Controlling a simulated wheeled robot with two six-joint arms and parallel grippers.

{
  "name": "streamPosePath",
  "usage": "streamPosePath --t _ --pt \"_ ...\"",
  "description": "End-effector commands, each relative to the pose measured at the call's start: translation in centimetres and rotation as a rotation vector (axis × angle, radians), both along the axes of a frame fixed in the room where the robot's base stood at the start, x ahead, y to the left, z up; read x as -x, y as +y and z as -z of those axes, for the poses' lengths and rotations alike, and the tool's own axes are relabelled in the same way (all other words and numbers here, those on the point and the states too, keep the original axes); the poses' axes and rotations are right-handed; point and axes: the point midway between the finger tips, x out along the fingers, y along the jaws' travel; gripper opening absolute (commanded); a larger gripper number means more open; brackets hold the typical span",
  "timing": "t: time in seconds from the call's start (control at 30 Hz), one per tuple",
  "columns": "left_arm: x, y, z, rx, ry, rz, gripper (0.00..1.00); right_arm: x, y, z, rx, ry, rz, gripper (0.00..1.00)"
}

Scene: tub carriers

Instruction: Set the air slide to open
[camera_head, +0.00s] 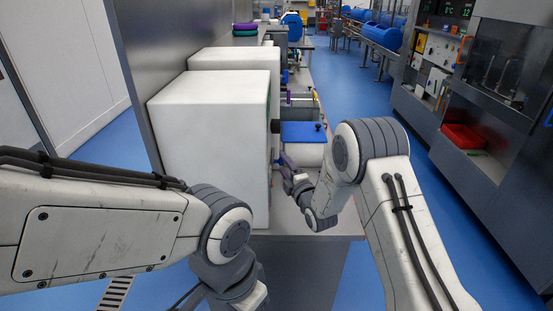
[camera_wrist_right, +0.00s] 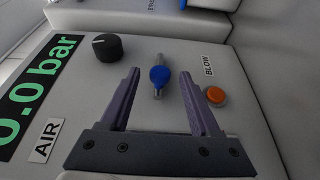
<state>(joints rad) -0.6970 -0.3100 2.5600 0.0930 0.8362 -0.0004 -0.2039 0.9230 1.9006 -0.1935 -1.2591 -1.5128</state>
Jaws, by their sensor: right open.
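The air slide (camera_wrist_right: 159,77) shows in the right wrist view as a blue ball-ended lever on a light metal strip in the panel (camera_wrist_right: 120,25). My right gripper (camera_wrist_right: 160,73) is open, with its purple fingers on either side of the blue knob and a gap on each side. I cannot tell how deep the knob sits between them. The "AIR" label (camera_wrist_right: 47,140) is at lower left. In the head view my right gripper (camera_head: 284,162) is at the right side of the white housing (camera_head: 205,125), whose panel face is hidden. My left gripper is out of view.
On the panel are a black dial (camera_wrist_right: 107,47), an orange button (camera_wrist_right: 216,95) by the "BLOW" label (camera_wrist_right: 208,65), and a green display (camera_wrist_right: 42,75) reading 0.0 bar. A second white housing (camera_head: 235,58) and a blue pad (camera_head: 303,132) stand farther along the bench.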

Motion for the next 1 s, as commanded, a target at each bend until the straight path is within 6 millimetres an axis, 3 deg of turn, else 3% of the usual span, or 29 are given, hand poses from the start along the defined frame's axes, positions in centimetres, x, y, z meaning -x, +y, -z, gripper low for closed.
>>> streamPosePath --t 0.2,0.57,0.67,0.73,0.77,1.0 --pt "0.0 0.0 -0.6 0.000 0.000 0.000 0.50 -2.2 0.9 -0.1 -0.001 0.000 0.000 0.63" --pt "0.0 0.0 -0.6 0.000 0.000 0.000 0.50 -2.6 1.5 0.0 -0.001 0.002 -0.004 0.63" --pt "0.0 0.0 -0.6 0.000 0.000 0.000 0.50 -2.6 1.6 0.0 -0.001 0.002 -0.005 0.32" --pt "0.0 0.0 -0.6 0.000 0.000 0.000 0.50 -2.6 1.6 0.0 -0.001 0.002 -0.005 0.06" --pt "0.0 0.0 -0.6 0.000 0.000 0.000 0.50 -2.6 1.6 0.0 -0.001 0.002 -0.005 0.00" --pt "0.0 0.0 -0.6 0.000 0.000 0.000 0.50 -2.6 1.6 0.0 -0.001 0.001 -0.005 0.00"
